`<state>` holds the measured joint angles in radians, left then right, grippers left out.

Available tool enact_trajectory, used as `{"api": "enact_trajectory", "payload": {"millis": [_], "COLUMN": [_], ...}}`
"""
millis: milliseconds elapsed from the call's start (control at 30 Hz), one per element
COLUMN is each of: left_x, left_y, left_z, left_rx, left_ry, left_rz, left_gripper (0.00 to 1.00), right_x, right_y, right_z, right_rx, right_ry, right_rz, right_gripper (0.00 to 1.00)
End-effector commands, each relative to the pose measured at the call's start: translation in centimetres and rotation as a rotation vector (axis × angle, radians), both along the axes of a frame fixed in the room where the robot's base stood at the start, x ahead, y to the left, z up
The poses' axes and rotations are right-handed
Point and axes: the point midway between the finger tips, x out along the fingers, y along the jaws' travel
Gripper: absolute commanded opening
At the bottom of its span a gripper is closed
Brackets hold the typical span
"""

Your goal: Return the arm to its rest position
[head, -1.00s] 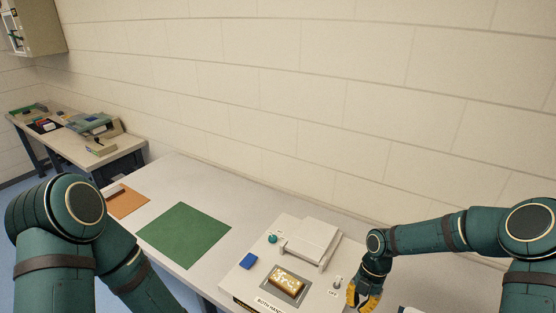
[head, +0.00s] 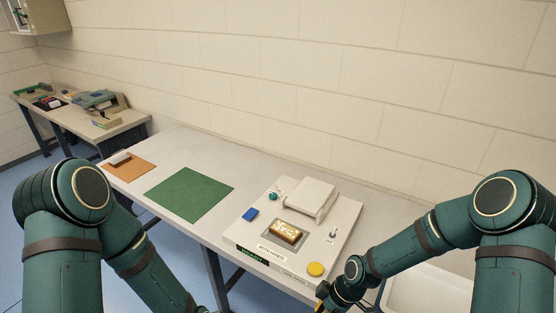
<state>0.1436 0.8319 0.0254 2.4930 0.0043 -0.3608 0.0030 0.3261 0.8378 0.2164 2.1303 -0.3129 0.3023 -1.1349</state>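My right arm comes in from the right, bent down over the table's front edge. Its gripper (head: 322,291) is at the bottom of the head view, low and in front of the press, mostly cut off by the frame and hidden by its own wrist. I cannot tell whether it is open. My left arm hangs at the left and its gripper is out of view. The badge press (head: 345,222) is a pale panel with its white lid (head: 309,199) raised back. A lit gold badge-like piece (head: 286,231) sits in its dark recess.
The press bears a yellow button (head: 315,269), blue block (head: 250,213), teal knob (head: 273,196) and toggle switch (head: 334,233). A green mat (head: 190,195) and an orange mat (head: 130,170) lie left. A white tray (head: 432,292) is at right. A second table (head: 75,122) stands far left.

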Motion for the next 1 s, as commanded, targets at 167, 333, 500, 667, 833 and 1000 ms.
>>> {"api": "enact_trajectory", "payload": {"millis": [167,333,500,667,833,1000], "left_x": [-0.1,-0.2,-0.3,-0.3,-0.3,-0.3], "left_y": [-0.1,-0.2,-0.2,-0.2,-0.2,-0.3], "left_z": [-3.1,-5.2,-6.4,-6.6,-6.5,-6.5], "left_rx": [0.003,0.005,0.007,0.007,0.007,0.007], "left_ry": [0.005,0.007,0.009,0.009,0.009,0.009], "left_rz": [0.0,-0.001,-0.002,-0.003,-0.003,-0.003], "left_gripper": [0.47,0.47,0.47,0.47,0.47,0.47], "right_x": [-3.0,-5.4,-6.8,-7.2,-7.2,-7.2], "right_y": [2.0,2.2,1.6,1.2,1.2,1.2], "right_z": [-3.9,-6.4,-7.6,-7.9,-7.8,-7.8], "right_rx": [-0.012,-0.026,-0.027,-0.023,-0.021,-0.022], "right_ry": [0.142,0.255,0.312,0.329,0.331,0.331], "right_rz": [-0.494,-0.952,-1.26,-1.375,-1.384,-1.382], "right_gripper": [0.0,0.0,0.0,0.0,0.0,0.0]}}
